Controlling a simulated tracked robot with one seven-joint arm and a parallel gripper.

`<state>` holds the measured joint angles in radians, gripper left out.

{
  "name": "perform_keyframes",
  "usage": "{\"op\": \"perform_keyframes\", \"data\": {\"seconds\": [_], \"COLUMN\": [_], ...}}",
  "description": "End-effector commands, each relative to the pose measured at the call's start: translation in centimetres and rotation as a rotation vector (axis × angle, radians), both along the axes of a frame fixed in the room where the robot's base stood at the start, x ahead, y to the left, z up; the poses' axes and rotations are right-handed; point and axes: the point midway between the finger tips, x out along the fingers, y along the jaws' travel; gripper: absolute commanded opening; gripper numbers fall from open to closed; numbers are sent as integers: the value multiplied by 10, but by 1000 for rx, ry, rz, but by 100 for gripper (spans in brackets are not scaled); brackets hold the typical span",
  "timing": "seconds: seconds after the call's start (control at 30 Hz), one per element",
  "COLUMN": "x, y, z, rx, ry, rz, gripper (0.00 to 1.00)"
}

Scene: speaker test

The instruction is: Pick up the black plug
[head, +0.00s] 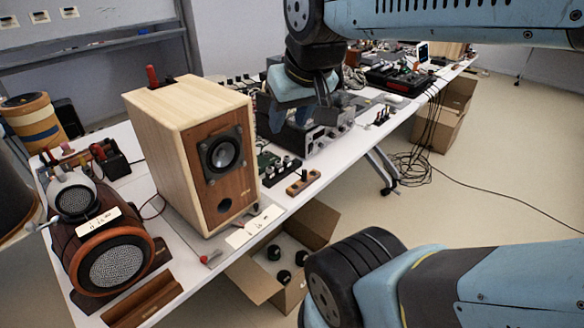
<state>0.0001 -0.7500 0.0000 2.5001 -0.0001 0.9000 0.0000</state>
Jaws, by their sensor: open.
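I cannot tell for sure which thing is the black plug. A small black piece (168,81) stands beside a red plug (152,76) on top of the wooden speaker (165,125). Small dark pieces also show on a wooden terminal strip (303,183) on the table, right of the speaker. My gripper (302,118) points down over the table, right of the speaker and in front of grey equipment. It is open and nothing shows in it. Its fingertips are partly lost against the dark equipment behind.
A round-grilled brown speaker (110,255) stands at the left on the white table (140,190). A cardboard box (265,285) with black parts sits below the table edge. Electronics (320,130) crowd the table behind my gripper. Cables (425,165) hang at the right; the floor there is mostly clear.

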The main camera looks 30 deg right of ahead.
Motion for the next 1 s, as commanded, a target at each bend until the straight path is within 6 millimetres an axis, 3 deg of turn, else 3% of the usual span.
{"op": "perform_keyframes", "data": {"seconds": [0.23,0.37,0.67,1.0], "x": [3,19,87,157], "y": [-1,-4,-31,-79], "z": [0,-5,-37,-99], "rx": [1,3,11,19], "ry": [4,18,74,131], "rz": [0,4,13,5], "gripper": [50,50,50,50]}}
